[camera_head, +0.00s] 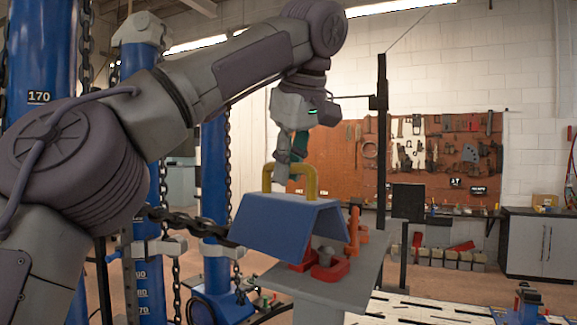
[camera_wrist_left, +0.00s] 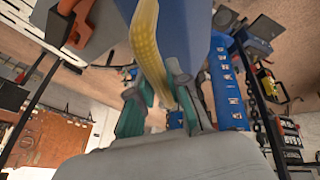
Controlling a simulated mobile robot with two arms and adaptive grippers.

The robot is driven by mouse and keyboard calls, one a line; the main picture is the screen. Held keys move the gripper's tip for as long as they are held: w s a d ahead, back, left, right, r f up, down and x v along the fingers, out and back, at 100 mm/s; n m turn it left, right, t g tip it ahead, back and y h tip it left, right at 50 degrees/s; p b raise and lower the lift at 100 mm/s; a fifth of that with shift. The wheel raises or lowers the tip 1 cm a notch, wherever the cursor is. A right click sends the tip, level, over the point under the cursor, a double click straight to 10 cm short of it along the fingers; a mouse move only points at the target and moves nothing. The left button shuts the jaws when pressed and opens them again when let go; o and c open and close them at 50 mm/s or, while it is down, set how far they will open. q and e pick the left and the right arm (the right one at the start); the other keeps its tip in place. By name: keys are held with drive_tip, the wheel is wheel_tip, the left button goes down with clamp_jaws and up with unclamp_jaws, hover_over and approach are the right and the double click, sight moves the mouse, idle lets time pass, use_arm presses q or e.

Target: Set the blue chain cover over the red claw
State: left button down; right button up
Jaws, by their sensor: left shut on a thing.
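The blue chain cover (camera_head: 278,226) is a roof-shaped piece with a yellow arched handle (camera_head: 268,180). My left gripper (camera_head: 291,166) is shut on the handle from above; the handle also shows between its green fingers in the left wrist view (camera_wrist_left: 150,45). The red claw (camera_head: 332,268) is on a grey stand, low at the cover's right open end. The cover hides the claw's left part. The cover is roughly level and overhangs the stand's left side. I cannot tell whether it touches the claw or stand. My right gripper is not in view.
The grey stand (camera_head: 345,288) has an orange upright part (camera_head: 354,231) behind the claw. A dark chain (camera_head: 185,222) runs to the cover's left side. Blue columns (camera_head: 215,170) with hanging chains stand at left. A tool board and grey cabinet (camera_head: 540,245) are farther back.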

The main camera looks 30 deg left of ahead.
use_arm(q)
drive_tip(key=shift+r, duration=0.1)
drive_tip(key=c, duration=1)
unclamp_jaws()
drive_tip(key=shift+s, duration=0.1)
drive_tip(key=shift+c, duration=0.2)
drive_tip(key=v, duration=0.2)
drive_tip(key=shift+d+r, duration=0.15)
drive_tip(key=shift+r, duration=0.2)
drive_tip(key=shift+s+d+r, duration=0.25)
drive_tip(key=shift+s+r, duration=0.1)
drive_tip(key=shift+r, duration=0.1)
drive_tip(key=shift+s+d+r, duration=0.1)
drive_tip(key=shift+d+r, duration=0.1)
drive_tip(key=shift+r, duration=0.35)
drive_tip(key=s+d, duration=0.8)
drive_tip(key=d, duration=0.1)
